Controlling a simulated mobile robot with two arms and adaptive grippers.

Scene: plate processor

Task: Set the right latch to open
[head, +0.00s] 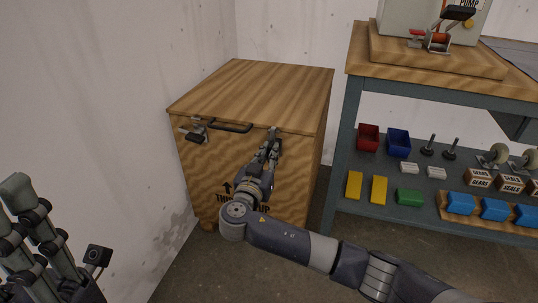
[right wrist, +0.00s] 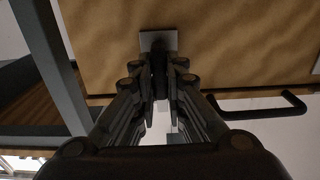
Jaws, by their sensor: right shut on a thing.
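The wooden crate (head: 255,82) stands against the wall with its lid down. The right latch (head: 276,133) is on its front, near the right end of the lid seam, mostly hidden by my gripper. My right gripper (head: 271,146) is shut on the right latch. In the right wrist view, my fingers (right wrist: 160,75) close on a dark part below the latch's grey plate (right wrist: 158,41). The latch's exact angle is hidden. The left latch (head: 194,130) is at the front left. My left gripper (head: 22,215) is at the lower left, cut by the frame, away from the crate.
A dark handle (head: 230,127) lies between the latches and shows in the right wrist view (right wrist: 262,108). The workbench (head: 352,95) stands to the right, its shelf holding bins, blocks and casters. The wall (head: 120,100) is close on the left.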

